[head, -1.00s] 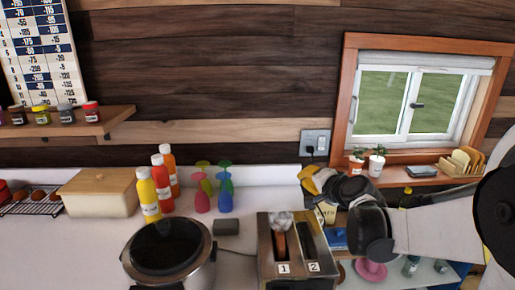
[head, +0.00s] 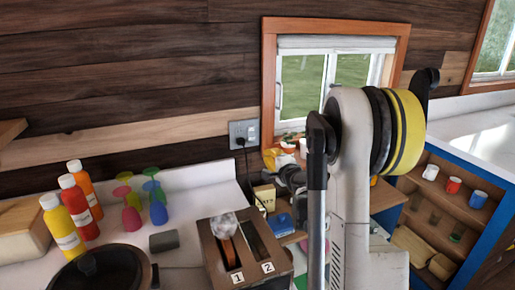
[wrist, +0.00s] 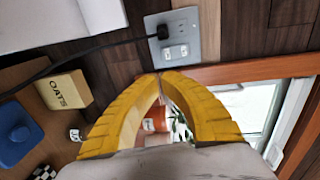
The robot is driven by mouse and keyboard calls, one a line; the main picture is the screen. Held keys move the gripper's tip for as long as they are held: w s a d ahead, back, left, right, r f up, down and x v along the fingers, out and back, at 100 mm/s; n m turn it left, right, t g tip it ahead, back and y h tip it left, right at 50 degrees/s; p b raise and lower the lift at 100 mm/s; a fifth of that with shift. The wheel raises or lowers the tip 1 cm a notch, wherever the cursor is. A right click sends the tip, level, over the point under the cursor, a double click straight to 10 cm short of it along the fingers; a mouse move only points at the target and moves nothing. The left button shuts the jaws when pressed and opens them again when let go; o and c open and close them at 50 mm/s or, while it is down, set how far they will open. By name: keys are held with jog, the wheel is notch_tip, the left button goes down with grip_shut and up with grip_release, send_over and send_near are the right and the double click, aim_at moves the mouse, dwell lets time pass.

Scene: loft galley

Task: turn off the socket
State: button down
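The grey wall socket (head: 243,132) is on the wood wall left of the window, with a black plug and cord in it. In the wrist view the socket (wrist: 183,25) shows at the top centre, with the plug in it and white rocker switches beside the plug. The switch position is too small to tell. My gripper (wrist: 160,75) has yellow fingers whose tips meet just below the plate in the picture; it holds nothing. Whether the tips touch the plate, I cannot tell. In the head view my gripper (head: 281,157) is partly hidden by my arm.
The toaster (head: 240,255), sauce bottles (head: 77,210) and a dark pot (head: 100,270) stand on the counter. An oats box (wrist: 65,92) and a blue container (wrist: 22,135) are below the socket. Potted plants (wrist: 155,125) stand on the window sill behind the fingers.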

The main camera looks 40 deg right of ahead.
aim_at(252, 142)
jog(key=b+x, duration=0.3)
jog(key=x, duration=1)
jog(key=shift+f+b, duration=0.1)
jog(key=shift+b, duration=0.3)
jog(key=shift+w, duration=0.4)
